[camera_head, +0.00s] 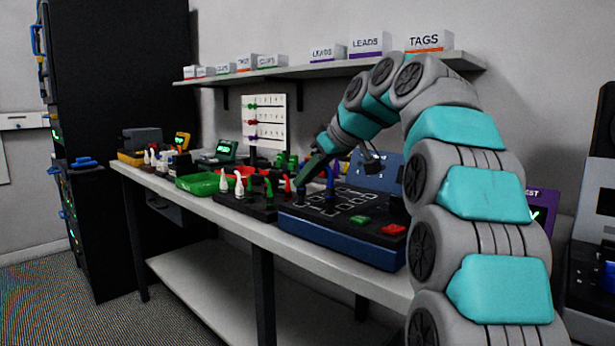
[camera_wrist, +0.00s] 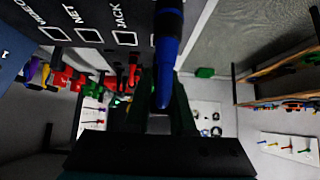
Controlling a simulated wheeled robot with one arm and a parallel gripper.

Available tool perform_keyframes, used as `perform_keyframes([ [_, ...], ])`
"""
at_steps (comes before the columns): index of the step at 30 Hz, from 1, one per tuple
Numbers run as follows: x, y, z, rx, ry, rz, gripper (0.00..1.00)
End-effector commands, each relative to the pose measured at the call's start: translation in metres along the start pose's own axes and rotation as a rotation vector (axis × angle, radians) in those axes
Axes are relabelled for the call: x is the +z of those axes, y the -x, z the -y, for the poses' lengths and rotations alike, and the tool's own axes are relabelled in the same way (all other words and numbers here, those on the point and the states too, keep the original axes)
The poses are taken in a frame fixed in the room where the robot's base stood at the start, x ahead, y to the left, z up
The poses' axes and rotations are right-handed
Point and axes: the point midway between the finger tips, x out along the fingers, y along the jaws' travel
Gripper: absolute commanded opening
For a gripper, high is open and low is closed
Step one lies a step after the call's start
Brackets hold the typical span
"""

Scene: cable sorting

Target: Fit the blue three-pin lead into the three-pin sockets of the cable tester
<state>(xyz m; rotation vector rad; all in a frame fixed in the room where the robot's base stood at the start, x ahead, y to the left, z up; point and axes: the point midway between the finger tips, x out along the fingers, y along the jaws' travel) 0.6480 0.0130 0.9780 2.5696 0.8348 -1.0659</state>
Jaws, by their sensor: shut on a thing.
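The cable tester (camera_head: 300,226) is a blue box with a dark, labelled top panel, in the middle of the head view. In the wrist view its panel (camera_wrist: 88,12) shows outlined sockets marked NET and JACK. My gripper (camera_wrist: 163,118) is shut on the blue lead (camera_wrist: 168,55), which stands out from between the fingers past the panel's edge. In the head view my gripper (camera_head: 303,178) is over the tester's far left part, and the blue lead (camera_head: 330,188) shows upright beside it. The lead's pins are hidden, and I cannot tell whether it touches the panel.
A dark rack (camera_head: 262,208) with white, green and red leads stands left of the tester. A green tray (camera_head: 203,183) lies beyond it. A green button (camera_head: 360,219) and a red button (camera_head: 393,229) are on the tester's near right part. A shelf (camera_head: 330,68) runs above.

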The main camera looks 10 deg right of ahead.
Motion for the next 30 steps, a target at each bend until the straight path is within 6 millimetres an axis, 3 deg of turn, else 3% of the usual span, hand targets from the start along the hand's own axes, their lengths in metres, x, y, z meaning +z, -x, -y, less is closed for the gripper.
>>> perform_keyframes([
  [30, 0.0063, -0.0060, -0.0003, 0.000, 0.000, -0.001, 0.00],
])
